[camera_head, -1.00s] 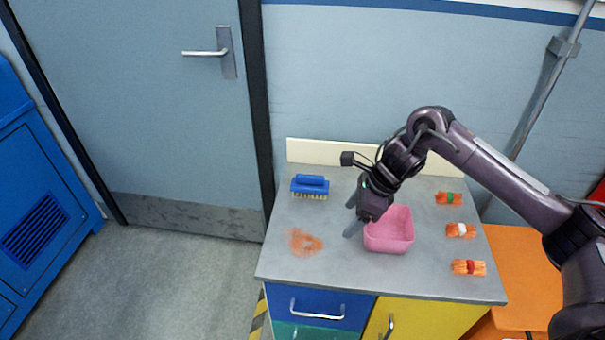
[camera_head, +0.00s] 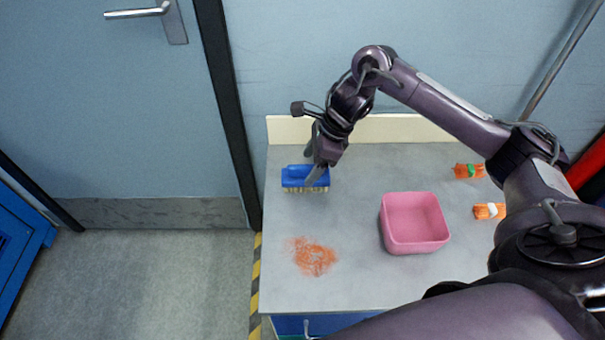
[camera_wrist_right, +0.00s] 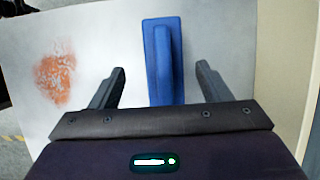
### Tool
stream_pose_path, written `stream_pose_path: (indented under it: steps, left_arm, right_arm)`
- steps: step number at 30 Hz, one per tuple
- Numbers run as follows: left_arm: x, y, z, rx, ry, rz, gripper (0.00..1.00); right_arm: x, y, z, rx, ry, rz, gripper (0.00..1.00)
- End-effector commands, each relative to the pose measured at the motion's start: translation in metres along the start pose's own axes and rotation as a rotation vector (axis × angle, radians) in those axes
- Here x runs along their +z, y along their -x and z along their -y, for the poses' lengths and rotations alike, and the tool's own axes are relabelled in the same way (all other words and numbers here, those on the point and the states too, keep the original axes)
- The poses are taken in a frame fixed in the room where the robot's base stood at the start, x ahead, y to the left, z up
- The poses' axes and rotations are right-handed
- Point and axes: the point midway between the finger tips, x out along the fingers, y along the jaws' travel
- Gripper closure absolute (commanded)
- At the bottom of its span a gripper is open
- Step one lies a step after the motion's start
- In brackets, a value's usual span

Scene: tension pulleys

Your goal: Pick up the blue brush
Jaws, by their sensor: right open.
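The blue brush (camera_head: 304,178) lies on the grey counter near its back left corner, handle up and pale bristles down. My right gripper (camera_head: 312,168) is at the brush's right end in the head view and hides part of it. In the right wrist view the brush (camera_wrist_right: 163,60) lies between the two open fingers of my right gripper (camera_wrist_right: 158,88), with a gap on each side. The fingers do not touch it there. My left gripper is not in view.
An orange powder smear (camera_head: 313,256) lies on the counter (camera_head: 350,285) in front of the brush. A pink bin (camera_head: 414,224) stands to the right. Orange bundles, one with a green band (camera_head: 468,171), lie farther right. A cream backboard (camera_head: 400,128) edges the counter's back.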

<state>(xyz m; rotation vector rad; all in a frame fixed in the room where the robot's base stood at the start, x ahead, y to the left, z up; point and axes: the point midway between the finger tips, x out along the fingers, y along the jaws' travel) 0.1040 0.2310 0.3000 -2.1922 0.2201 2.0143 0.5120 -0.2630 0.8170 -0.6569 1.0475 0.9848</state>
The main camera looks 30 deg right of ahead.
Motion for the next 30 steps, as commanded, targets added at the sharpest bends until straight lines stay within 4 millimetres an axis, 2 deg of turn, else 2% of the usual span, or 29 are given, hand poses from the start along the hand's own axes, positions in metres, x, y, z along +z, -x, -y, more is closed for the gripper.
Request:
stream_pose_path:
  steps: [12, 21, 30]
  left_arm:
    - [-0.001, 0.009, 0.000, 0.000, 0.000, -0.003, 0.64]
    - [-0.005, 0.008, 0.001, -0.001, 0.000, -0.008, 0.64]
    - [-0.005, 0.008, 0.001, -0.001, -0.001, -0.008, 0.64]
  right_arm:
    - [-0.002, -0.054, 0.005, 0.001, -0.002, 0.001, 0.29]
    - [-0.003, -0.059, 0.005, -0.001, -0.001, 0.000, 0.29]
    - [-0.002, -0.059, 0.005, -0.002, -0.001, 0.001, 0.68]
